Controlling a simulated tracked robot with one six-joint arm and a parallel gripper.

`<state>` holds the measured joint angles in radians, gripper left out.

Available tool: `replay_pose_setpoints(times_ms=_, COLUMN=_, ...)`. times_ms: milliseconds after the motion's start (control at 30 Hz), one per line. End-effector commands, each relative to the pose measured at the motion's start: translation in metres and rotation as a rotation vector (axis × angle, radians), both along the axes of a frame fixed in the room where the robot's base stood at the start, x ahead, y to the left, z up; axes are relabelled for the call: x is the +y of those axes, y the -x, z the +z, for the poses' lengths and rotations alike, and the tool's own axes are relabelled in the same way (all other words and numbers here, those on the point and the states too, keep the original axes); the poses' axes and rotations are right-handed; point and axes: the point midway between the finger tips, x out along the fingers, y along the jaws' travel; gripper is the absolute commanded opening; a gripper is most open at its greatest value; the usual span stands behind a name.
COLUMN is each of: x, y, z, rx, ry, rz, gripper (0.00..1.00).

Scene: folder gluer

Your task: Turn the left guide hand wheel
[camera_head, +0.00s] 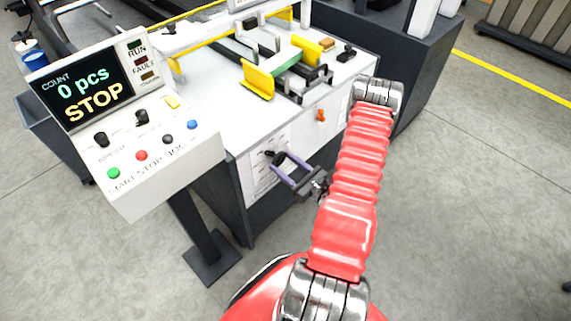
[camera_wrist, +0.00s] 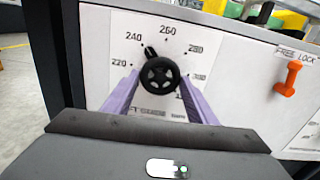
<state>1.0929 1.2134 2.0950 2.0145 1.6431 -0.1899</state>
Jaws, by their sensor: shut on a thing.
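The left guide hand wheel (camera_wrist: 160,74) is a small black spoked wheel on a white dial plate (camera_wrist: 205,38) in the wrist view. Its black knob points to the upper left, between the 220 and 260 marks. My gripper (camera_wrist: 161,82) has one purple finger on each side of the wheel and is shut on it. In the head view the wheel (camera_head: 270,154) is a small dark shape on the machine's front panel, with my gripper (camera_head: 279,164) at it. The fingers partly cover the lower dial and its label.
An orange lever (camera_wrist: 290,78) marked FREE LOCK stands right of the dial; it also shows in the head view (camera_head: 320,115). A control panel (camera_head: 170,180) reading STOP and 0 pcs stands to the left on a dark post (camera_head: 195,225). Open floor (camera_head: 480,200) lies to the right.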

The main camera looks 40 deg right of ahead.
Motion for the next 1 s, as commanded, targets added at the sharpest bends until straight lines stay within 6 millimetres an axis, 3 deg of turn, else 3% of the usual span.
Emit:
replay_pose_setpoints(times_ms=200, x=0.0001, y=0.0002, z=-0.0001, rx=0.0, ry=0.0, rz=0.0, gripper=0.29)
replay_pose_setpoints(times_ms=900, x=-0.0002, y=0.0004, z=-0.0003, rx=-0.003, ry=0.132, rz=0.0, gripper=0.29)
replay_pose_setpoints(times_ms=933, x=-0.0002, y=0.0004, z=-0.0003, rx=-0.003, ry=0.132, rz=0.0, gripper=0.53)
replay_pose_setpoints(times_ms=1000, x=-0.0002, y=0.0004, z=-0.0003, rx=-0.003, ry=0.131, rz=0.0, gripper=0.58)
